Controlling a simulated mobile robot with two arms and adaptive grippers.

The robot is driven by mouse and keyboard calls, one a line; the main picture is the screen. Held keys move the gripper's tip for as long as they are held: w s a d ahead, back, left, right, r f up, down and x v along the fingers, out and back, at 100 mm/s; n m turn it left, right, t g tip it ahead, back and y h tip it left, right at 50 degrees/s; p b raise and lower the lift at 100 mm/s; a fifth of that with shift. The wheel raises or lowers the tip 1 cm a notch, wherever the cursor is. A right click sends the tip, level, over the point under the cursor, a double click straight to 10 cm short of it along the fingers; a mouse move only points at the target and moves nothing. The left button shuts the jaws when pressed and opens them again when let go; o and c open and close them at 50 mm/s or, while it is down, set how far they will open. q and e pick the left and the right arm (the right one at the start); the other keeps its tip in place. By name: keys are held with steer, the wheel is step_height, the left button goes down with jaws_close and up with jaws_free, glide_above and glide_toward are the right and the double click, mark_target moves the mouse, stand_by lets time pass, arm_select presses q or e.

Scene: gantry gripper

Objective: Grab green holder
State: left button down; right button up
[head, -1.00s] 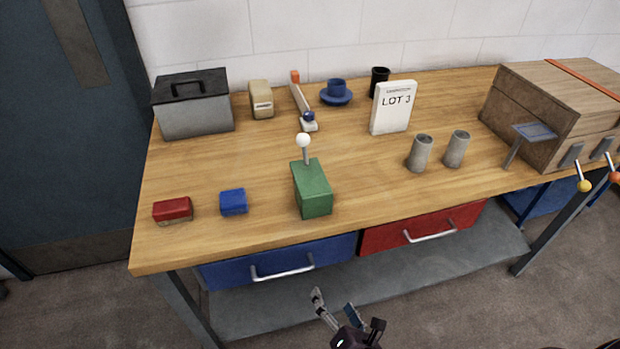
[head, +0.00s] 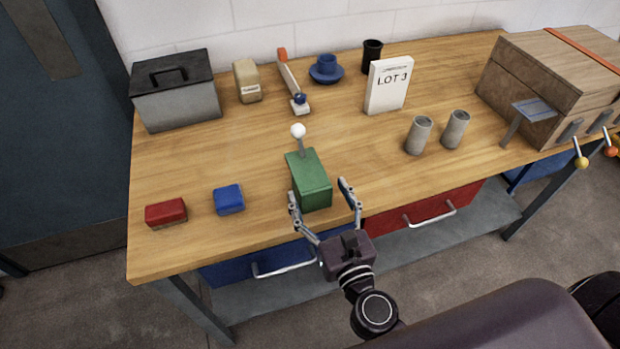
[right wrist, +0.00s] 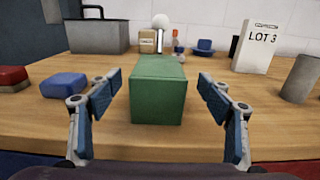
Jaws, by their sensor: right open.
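The green holder (head: 310,180) is a green block with a grey stem and a white ball on top at its far end. It stands on the wooden table (head: 250,160) near the front edge. My right gripper (head: 322,192) is open at the table's front edge, with its fingers pointing at the holder. In the right wrist view the holder (right wrist: 158,92) sits centred between the two open fingers, with a gap visible on each side. My left gripper is not in view.
A blue block (head: 228,199) and a red block (head: 166,212) lie left of the holder. Two grey cylinders (head: 419,135) stand to its right, with a white LOT 3 sign (head: 387,85) behind. A grey toolbox (head: 177,95) and a wooden case (head: 560,85) stand at the sides.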

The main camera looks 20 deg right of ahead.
mark_target(311, 176)
steer(key=shift+w+a+r+p, duration=0.1)
steer(key=shift+w+r+p, duration=0.2)
steer(key=shift+w, duration=0.35)
steer(key=shift+w+a+r+p, duration=0.1)
steer(key=shift+w+p, duration=0.25)
steer(key=shift+w, duration=0.25)
steer(key=shift+w+f, duration=0.15)
steer(key=shift+w, duration=0.4)
steer(key=shift+w+f, duration=0.15)
steer(key=shift+w, duration=0.35)
steer(key=shift+w+f, duration=0.1)
steer(key=shift+w, duration=0.1)
steer(key=shift+s, duration=0.1)
steer(key=shift+c, duration=0.7)
steer(key=c, duration=1.2)
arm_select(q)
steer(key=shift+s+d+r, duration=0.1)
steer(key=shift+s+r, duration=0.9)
arm_select(e)
steer(key=shift+c, duration=0.2)
